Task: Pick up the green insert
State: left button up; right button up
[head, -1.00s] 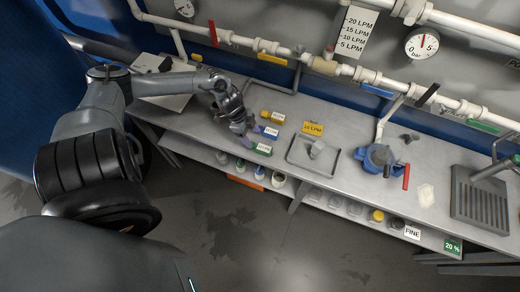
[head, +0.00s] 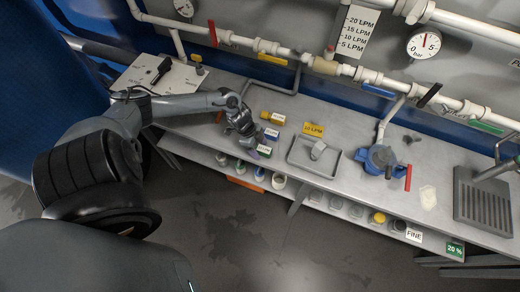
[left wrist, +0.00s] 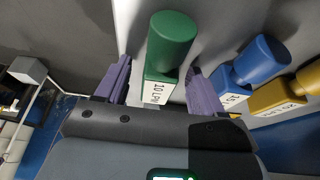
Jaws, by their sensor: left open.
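The green insert (left wrist: 172,42) is a green cylinder on a block with a white "10 LPM" label. In the left wrist view it sits between the two purple fingers of my left gripper (left wrist: 160,66), which are open on either side of it. In the head view the green insert (head: 264,152) is at the front edge of the bench, and my left gripper (head: 255,150) is right at it, partly covering it. I cannot tell whether either finger touches it. My right gripper is not in view.
A blue insert (head: 271,133) and a yellow insert (head: 273,118) stand in a row behind the green one. A grey tray (head: 292,158) with a grey piece in it lies to the right. A lower shelf holds several small containers. Pipes run along the wall behind.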

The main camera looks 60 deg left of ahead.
pick_arm(q)
jog(key=c, duration=1.1)
jog(key=shift+r, duration=0.1)
